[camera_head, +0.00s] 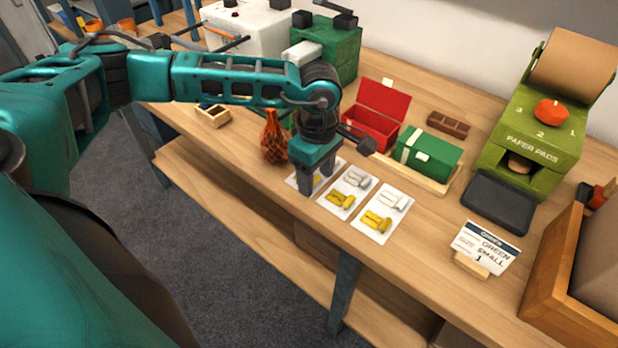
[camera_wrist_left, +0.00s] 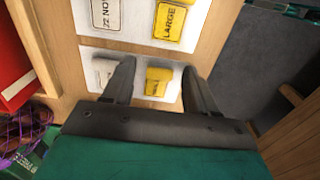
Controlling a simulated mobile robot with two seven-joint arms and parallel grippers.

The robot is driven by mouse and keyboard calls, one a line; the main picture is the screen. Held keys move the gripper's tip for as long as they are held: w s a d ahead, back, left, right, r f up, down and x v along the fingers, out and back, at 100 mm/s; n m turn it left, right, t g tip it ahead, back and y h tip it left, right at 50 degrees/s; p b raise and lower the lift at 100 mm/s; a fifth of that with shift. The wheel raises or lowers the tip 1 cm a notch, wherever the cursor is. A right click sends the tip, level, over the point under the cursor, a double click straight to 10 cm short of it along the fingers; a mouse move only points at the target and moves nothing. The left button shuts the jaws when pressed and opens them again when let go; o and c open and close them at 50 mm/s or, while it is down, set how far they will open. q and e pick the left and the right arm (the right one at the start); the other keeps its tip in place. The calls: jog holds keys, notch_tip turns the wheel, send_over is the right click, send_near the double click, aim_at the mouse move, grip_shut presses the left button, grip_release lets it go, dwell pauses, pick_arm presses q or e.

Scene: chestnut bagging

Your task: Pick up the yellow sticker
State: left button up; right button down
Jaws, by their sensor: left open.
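Three white sheets with yellow and whitish stickers lie in a row on the table. My left gripper (camera_head: 318,188) points down over the leftmost sheet and hides most of it in the head view. In the left wrist view the open left gripper (camera_wrist_left: 158,68) has one finger on each side of a yellow sticker (camera_wrist_left: 158,82), whose print I cannot read. I cannot tell whether the fingertips touch the sheet. The neighbouring sheet has a yellow sticker reading LARGE (camera_wrist_left: 174,20) and a white one (camera_wrist_left: 106,14). My right gripper is not in view.
A red net bag (camera_head: 274,140) stands close left of the gripper. Behind are an open red box (camera_head: 372,125) and a green box (camera_head: 430,155). An order card (camera_head: 485,247) reads GREEN, SMALL, 1. A green paper-pad machine (camera_head: 530,145) stands at right. The table's front edge is near.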

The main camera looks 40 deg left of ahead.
pick_arm(q)
grip_shut()
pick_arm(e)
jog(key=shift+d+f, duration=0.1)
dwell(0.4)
pick_arm(q)
jog(key=shift+r, duration=0.1)
